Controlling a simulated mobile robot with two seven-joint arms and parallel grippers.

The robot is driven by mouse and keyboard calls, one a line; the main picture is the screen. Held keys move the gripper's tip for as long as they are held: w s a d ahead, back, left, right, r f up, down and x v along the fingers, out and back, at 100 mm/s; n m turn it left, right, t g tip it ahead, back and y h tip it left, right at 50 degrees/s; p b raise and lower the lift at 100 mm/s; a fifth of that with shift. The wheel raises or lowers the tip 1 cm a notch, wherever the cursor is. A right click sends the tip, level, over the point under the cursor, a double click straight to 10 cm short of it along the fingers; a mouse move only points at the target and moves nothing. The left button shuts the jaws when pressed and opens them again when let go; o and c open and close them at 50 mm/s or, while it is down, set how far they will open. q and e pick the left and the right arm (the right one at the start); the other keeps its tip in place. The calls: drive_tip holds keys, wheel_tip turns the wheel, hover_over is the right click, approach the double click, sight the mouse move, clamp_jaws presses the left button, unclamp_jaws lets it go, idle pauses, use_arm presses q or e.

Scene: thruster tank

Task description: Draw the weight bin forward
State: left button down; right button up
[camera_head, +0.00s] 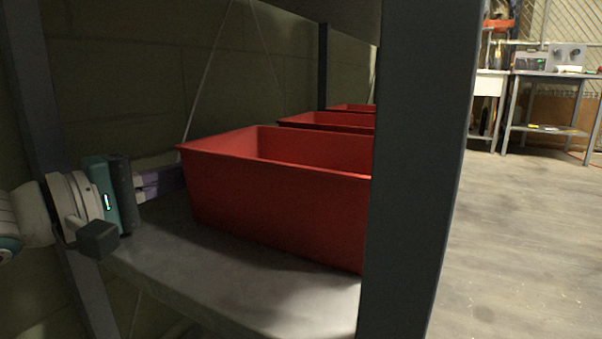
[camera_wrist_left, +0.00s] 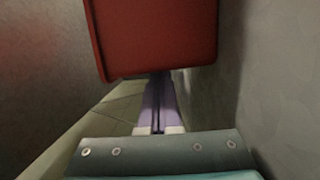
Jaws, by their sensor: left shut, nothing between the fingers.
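A large red open-topped bin (camera_head: 275,205) sits on a grey shelf (camera_head: 215,275) in the head view. Its right end is hidden by a dark upright post. My left gripper (camera_head: 180,178) reaches in from the left, its purple fingers at the bin's left end. In the left wrist view the gripper (camera_wrist_left: 160,82) is shut with its fingers together and nothing between them. Their tips meet the lower edge of the red bin (camera_wrist_left: 150,35) there; I cannot tell whether they touch it. My right gripper is not in view.
Two more red bins (camera_head: 325,122) (camera_head: 352,107) stand farther along the shelf. The dark post (camera_head: 415,150) stands in front at the right. A wall (camera_head: 120,80) is behind the shelf. Open floor (camera_head: 525,230) and a workbench (camera_head: 545,75) lie to the right.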

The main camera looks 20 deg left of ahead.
sight(253, 184)
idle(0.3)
use_arm(q)
drive_tip(key=shift+d+r+p, duration=0.2)
drive_tip(key=shift+p, duration=0.15)
drive_tip(key=d+p, duration=0.2)
drive_tip(key=p, duration=0.1)
drive_tip(key=shift+s+d+r, duration=0.1)
drive_tip(key=shift+d+r, duration=0.25)
drive_tip(key=shift+r, duration=0.05)
drive_tip(key=d+p, duration=0.2)
drive_tip(key=d, duration=0.1)
drive_tip(key=d+p, duration=0.1)
drive_tip(key=d, duration=0.1)
drive_tip(key=shift+s+d+f, duration=0.2)
drive_tip(key=shift+d+f, duration=0.05)
drive_tip(key=shift+f, duration=0.05)
drive_tip(key=shift+d+f+p, duration=0.2)
drive_tip(key=shift+d+p, duration=0.15)
drive_tip(key=shift+d, duration=0.1)
